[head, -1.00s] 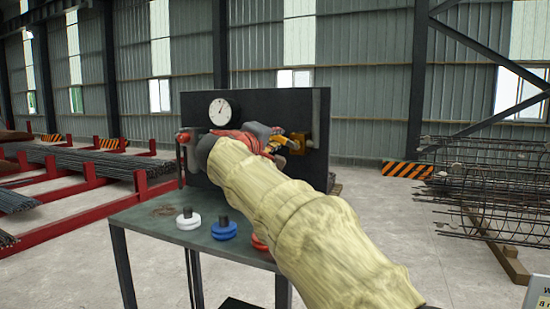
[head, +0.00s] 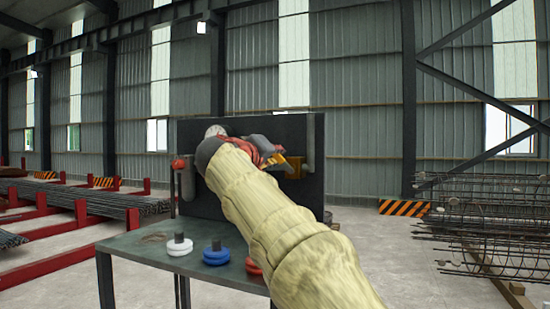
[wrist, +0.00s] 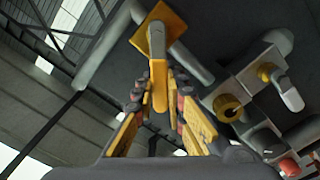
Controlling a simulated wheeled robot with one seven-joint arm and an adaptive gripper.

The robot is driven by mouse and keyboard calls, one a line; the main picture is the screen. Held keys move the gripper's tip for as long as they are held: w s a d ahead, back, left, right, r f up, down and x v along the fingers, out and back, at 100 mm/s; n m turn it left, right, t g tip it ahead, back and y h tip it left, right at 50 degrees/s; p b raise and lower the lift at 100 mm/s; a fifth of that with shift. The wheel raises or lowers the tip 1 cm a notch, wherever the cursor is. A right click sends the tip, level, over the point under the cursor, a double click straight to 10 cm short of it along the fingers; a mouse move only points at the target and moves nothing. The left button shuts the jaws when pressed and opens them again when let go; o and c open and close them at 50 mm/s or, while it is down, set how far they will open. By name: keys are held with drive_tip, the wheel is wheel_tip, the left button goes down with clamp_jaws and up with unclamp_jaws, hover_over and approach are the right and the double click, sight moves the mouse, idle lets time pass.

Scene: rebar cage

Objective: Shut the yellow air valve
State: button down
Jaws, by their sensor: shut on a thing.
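The yellow air valve (head: 291,161) is on the right part of a dark upright panel (head: 245,128). In the wrist view its yellow lever (wrist: 158,82) runs from a yellow plate-like part (wrist: 160,28) down between my fingers. My gripper (head: 268,156) is at the valve, and in the wrist view my gripper (wrist: 160,92) has a finger on each side of the lever and is shut on it. My sleeved arm hides part of the panel in the head view.
A gauge (head: 215,130) is partly hidden behind my gripper. A red-ended fitting (head: 178,164) is at the panel's left. White (head: 179,248) and blue (head: 216,257) discs lie on the table (head: 130,244). Rebar cages (head: 490,215) stand at right.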

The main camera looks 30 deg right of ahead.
drive_tip(key=shift+f, duration=0.15)
drive_tip(key=c, duration=1.8)
unclamp_jaws()
drive_tip(key=shift+a, duration=0.1)
drive_tip(key=v, duration=1.2)
drive_tip(key=shift+c, duration=0.4)
